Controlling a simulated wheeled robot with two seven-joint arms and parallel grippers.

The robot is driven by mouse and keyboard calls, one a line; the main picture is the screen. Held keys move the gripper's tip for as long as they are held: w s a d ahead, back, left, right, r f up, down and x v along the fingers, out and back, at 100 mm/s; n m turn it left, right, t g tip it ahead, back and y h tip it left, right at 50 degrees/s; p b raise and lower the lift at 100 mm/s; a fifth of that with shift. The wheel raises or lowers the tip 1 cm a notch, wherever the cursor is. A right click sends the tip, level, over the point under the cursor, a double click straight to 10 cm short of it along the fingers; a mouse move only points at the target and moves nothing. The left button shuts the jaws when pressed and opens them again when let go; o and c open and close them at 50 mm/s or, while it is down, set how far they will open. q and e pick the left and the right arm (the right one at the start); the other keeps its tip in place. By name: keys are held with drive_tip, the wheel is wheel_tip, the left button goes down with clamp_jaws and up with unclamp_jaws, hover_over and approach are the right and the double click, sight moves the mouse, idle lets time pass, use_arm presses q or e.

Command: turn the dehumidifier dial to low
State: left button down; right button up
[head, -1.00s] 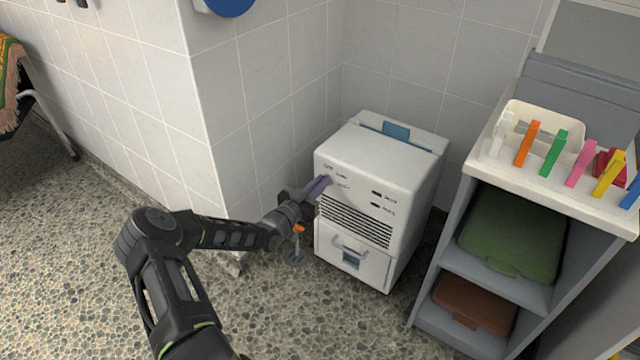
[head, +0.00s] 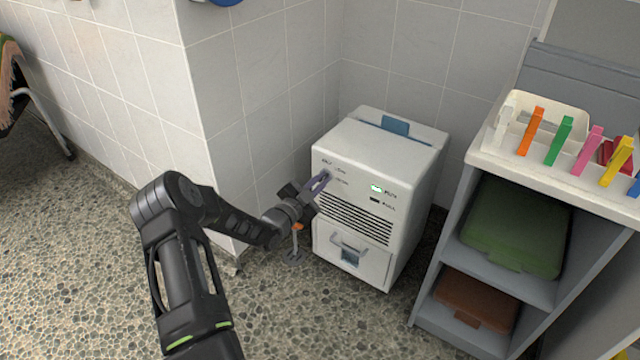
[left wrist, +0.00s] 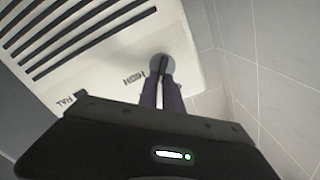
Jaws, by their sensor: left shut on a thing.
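The white dehumidifier (head: 345,215) stands on the floor in the wall corner. Its dial (left wrist: 161,68), a round grey knob with a dark bar, shows in the left wrist view. My left gripper (head: 322,180) is at the upper left of the front panel, its purple-grey fingers shut on the dial. In the left wrist view the fingers (left wrist: 162,88) reach the dial's bar. The label HIGH is readable beside the dial there. An indicator on the panel (head: 377,188) is lit green. The small labels in the head view are too blurred to read. My right gripper is not in view.
A grey shelf unit (head: 445,270) stands close to the right, with a green case (head: 515,228) and a brown case (head: 476,302). Coloured clips and a white tray (head: 548,118) are on its top. A tiled wall (head: 215,120) lies close on the left. The pebbled floor in front is open.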

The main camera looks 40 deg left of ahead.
use_arm(q)
drive_tip(key=shift+d+f+m+b, duration=0.1)
drive_tip(key=shift+m+b, duration=0.2)
drive_tip(key=shift+m, duration=0.4)
drive_tip(key=c, duration=1.5)
unclamp_jaws()
drive_tip(key=s+p, duration=0.2)
drive_tip(key=s, duration=0.5)
drive_tip(key=shift+s, duration=0.4)
